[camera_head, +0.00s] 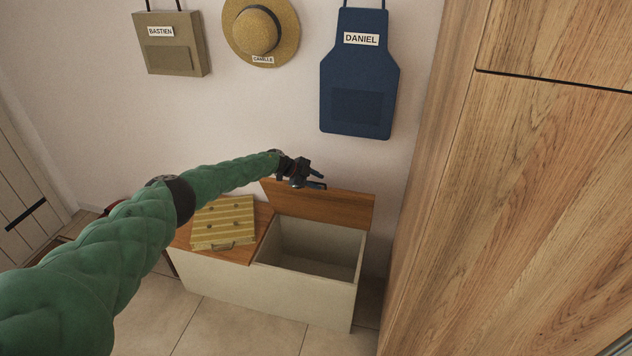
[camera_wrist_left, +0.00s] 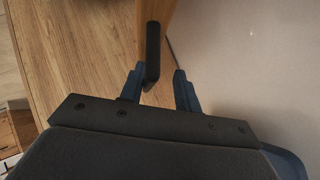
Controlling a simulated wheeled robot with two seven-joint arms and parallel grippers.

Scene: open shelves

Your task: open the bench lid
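The bench (camera_head: 270,290) is a pale box against the wall with a wooden top. Its right-hand lid (camera_head: 325,208) stands raised near the wall, and the empty-looking compartment below is uncovered. My left gripper (camera_head: 316,180) is at the upper edge of the raised lid. In the left wrist view, my left gripper's two blue fingers (camera_wrist_left: 160,90) are apart. A black bar, seemingly the lid's handle (camera_wrist_left: 153,50), reaches between them, close to the left finger, with a gap to the right one. My right gripper is in neither view.
A yellow striped box (camera_head: 224,222) sits on the bench's left top. A bag (camera_head: 172,45), a straw hat (camera_head: 258,32) and a blue apron (camera_head: 360,75) hang above. A tall wooden cabinet (camera_head: 530,200) stands close on the right. Tiled floor lies in front.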

